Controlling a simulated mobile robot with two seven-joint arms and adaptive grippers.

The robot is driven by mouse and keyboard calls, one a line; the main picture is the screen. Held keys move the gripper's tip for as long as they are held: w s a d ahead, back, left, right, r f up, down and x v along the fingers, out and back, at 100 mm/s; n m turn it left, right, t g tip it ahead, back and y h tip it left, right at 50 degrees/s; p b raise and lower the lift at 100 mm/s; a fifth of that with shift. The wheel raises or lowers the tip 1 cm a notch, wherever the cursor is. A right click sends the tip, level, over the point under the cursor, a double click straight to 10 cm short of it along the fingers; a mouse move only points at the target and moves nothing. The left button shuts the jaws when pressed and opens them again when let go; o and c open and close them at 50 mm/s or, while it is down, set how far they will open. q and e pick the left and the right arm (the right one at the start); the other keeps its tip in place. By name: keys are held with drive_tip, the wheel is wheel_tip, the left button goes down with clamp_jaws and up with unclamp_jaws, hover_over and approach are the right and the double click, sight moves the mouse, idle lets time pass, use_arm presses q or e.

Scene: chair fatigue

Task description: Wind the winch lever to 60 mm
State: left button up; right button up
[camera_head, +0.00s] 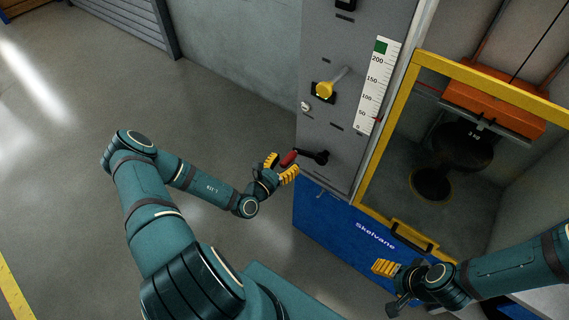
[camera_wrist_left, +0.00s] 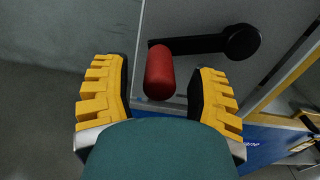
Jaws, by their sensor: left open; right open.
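The winch lever is a black crank (camera_head: 312,155) with a red handle (camera_head: 288,158), low on the grey machine panel. In the left wrist view the red handle (camera_wrist_left: 159,72) stands between the open yellow fingers, with a gap on both sides. The black crank arm (camera_wrist_left: 205,43) runs right from it to a round hub. My left gripper (camera_head: 281,168) is open around the handle. The height scale (camera_head: 378,88) is marked 0 to 200, with a small red pointer near its bottom end. My right gripper (camera_head: 385,283) is open and empty before the blue base.
A yellow-framed clear door (camera_head: 462,72) with a yellow handle (camera_head: 411,236) covers the chamber. Inside, an orange block (camera_head: 492,105) hangs above a dark stool (camera_head: 455,160). A yellow knob lever (camera_head: 325,89) sits above the crank. The floor at left is clear.

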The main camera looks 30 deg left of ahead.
use_arm(q)
clamp_jaws()
drive_tip(key=shift+d+f+n+p, duration=0.2)
drive_tip(key=shift+f+n+p, duration=0.2)
drive_tip(key=shift+n+p, duration=0.15)
drive_tip(key=shift+d+f+n+p, duration=0.2)
drive_tip(key=shift+f+n+p, duration=0.1)
drive_tip(key=shift+f+n, duration=0.25)
unclamp_jaws()
drive_tip(key=shift+s, duration=0.1)
